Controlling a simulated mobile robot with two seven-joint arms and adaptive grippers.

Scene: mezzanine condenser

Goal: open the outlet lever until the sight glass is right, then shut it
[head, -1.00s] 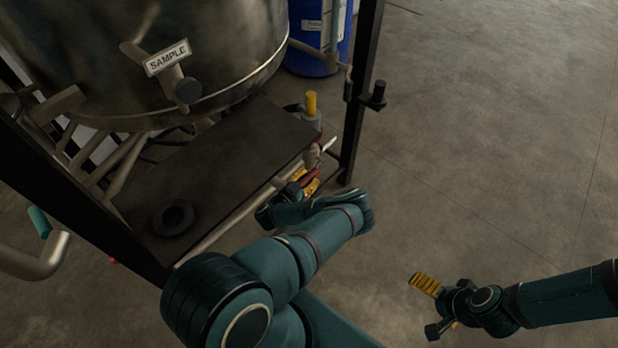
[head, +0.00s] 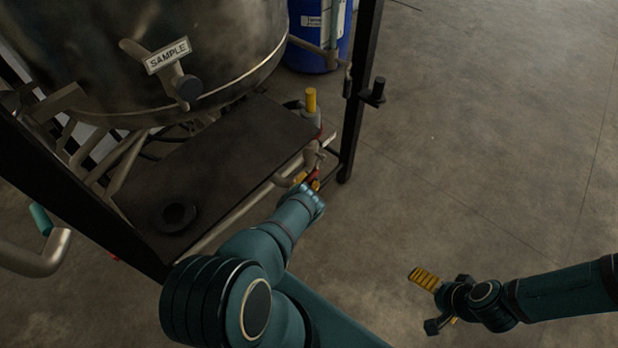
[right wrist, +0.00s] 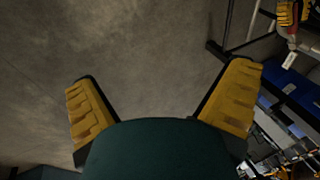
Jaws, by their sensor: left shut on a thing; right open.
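The red outlet lever (head: 313,176) sits on the pipe fitting at the right end of the dark shelf, below the steel vessel. Only a small part of it shows. My left gripper (head: 304,180) is shut on it; its yellow pads show just past my wrist, which hides most of the grip. The lever's exact angle cannot be told. My right gripper (head: 436,301) is open and empty over bare floor at the lower right. Its two yellow fingers stand wide apart in the right wrist view (right wrist: 162,78). I cannot make out the sight glass.
The steel vessel (head: 230,50) with a SAMPLE tag (head: 167,56) stands over the dark shelf (head: 225,150). A yellow-topped fitting (head: 311,101) stands behind the lever. A black frame post (head: 362,90) and a blue drum (head: 312,50) are beyond. Floor on the right is clear.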

